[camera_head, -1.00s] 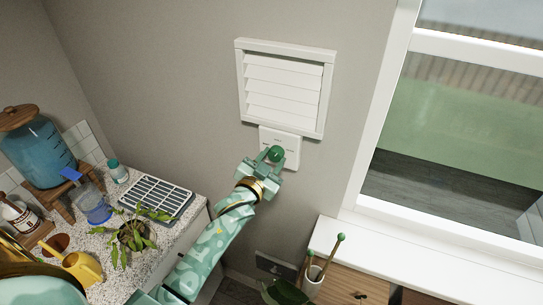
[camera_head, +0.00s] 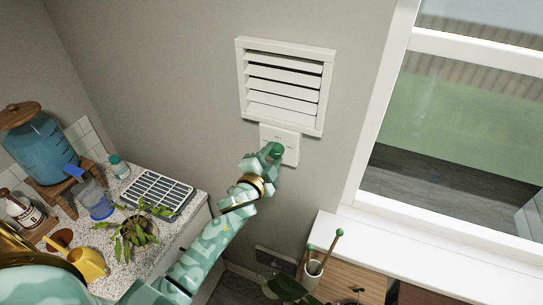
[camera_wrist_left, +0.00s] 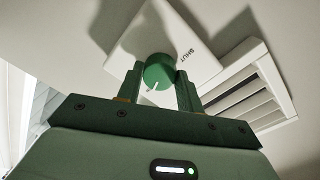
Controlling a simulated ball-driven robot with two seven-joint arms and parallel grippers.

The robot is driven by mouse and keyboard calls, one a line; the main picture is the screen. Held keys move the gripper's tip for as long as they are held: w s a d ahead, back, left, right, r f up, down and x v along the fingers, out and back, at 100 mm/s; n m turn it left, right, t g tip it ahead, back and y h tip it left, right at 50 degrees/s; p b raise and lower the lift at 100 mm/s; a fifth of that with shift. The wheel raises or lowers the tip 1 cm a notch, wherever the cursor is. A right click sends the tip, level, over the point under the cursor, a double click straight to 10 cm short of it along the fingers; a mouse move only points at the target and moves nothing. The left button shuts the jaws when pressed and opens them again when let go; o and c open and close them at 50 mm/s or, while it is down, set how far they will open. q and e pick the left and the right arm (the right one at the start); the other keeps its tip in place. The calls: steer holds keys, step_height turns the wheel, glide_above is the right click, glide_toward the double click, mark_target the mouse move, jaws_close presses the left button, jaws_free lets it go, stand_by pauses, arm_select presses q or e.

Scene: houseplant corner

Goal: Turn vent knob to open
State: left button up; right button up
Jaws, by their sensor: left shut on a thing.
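The green vent knob (camera_head: 275,150) sits on a white plate (camera_head: 291,146) on the wall, just below the white louvred vent (camera_head: 287,85). The vent's slats are tilted, with dark gaps between them. My left gripper (camera_head: 268,157) is at the knob. In the left wrist view the knob (camera_wrist_left: 159,72) is between the two fingers (camera_wrist_left: 160,88), with a white pointer mark on it. The word SHUT shows on the plate (camera_wrist_left: 190,35), to the right of the knob. My right gripper is in neither view.
A counter at the left holds a water dispenser (camera_head: 42,148), a blue-tinted jug (camera_head: 95,200), a rack (camera_head: 158,190), a potted plant (camera_head: 135,232) and a yellow watering can (camera_head: 88,264). A window (camera_head: 460,130) and white sill (camera_head: 420,252) are at the right.

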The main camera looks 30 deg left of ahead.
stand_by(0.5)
arm_select(q)
steer(key=o, duration=1)
steer(key=s, duration=0.5)
steer(key=s+b, duration=0.1)
steer(key=s, duration=1)
steer(key=shift+s+d+r+b, duration=0.15)
steer(key=shift+d+r+b, duration=0.2)
steer(key=shift+d+b, duration=0.05)
